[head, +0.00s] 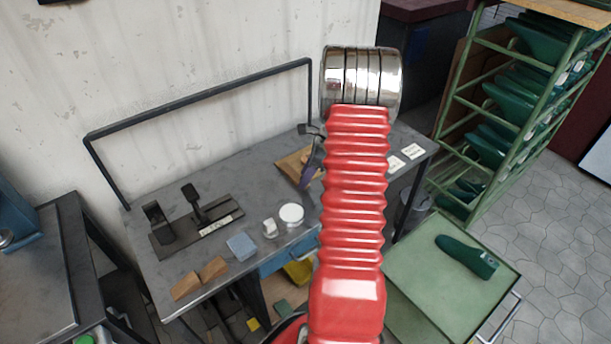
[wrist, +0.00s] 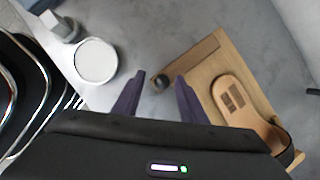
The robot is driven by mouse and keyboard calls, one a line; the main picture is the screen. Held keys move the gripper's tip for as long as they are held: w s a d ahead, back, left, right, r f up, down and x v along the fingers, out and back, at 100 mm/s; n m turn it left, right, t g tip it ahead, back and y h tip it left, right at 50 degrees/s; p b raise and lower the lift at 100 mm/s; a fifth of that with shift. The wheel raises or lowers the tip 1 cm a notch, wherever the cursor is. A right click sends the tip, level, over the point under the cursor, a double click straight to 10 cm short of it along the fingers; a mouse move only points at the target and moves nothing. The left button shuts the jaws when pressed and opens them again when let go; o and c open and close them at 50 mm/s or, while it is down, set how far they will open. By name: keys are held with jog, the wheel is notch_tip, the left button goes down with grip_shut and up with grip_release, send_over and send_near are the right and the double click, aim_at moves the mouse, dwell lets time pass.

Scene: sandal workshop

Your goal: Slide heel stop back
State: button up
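A wooden jig board (wrist: 200,85) lies on the grey bench; in the head view it shows partly behind my arm (head: 290,165). A tan sandal sole (wrist: 240,98) with a dark strap lies on it, heel end toward the wooden crossbar (wrist: 192,58). This crossbar looks like the heel stop. A small dark round knob (wrist: 160,82) stands at the crossbar's near-left end. My gripper (wrist: 159,77) is open, its two purple fingers on either side of the knob in the picture. I cannot tell whether they touch it or how high they are.
A white round tub (wrist: 96,61) and a small grey-white piece (wrist: 62,27) stand left of the gripper. A green tray (head: 430,295) and shoe rack (head: 500,100) stand right.

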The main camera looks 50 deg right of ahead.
jog(key=v, duration=1.3)
jog(key=shift+r, duration=0.25)
jog(key=s+a+f+n+g, duration=0.2)
jog(key=s+a+n, duration=0.2)
jog(key=n, duration=0.3)
jog(key=s+a+r+n+t+h, duration=0.1)
jog(key=a+r+n, duration=0.4)
jog(key=a, duration=0.8)
jog(key=s+a+r+n+t, duration=0.1)
jog(key=s+a+r+n, duration=0.3)
jog(key=a+n, duration=0.5)
jog(key=s+a+r+n+t+h, duration=0.1)
jog(key=a+r+n, duration=0.6)
jog(key=a, duration=1.1)
jog(key=shift+s+r+n+t+h, duration=0.35)
jog(key=shift+s+n, duration=0.25)
jog(key=shift+s, duration=0.2)
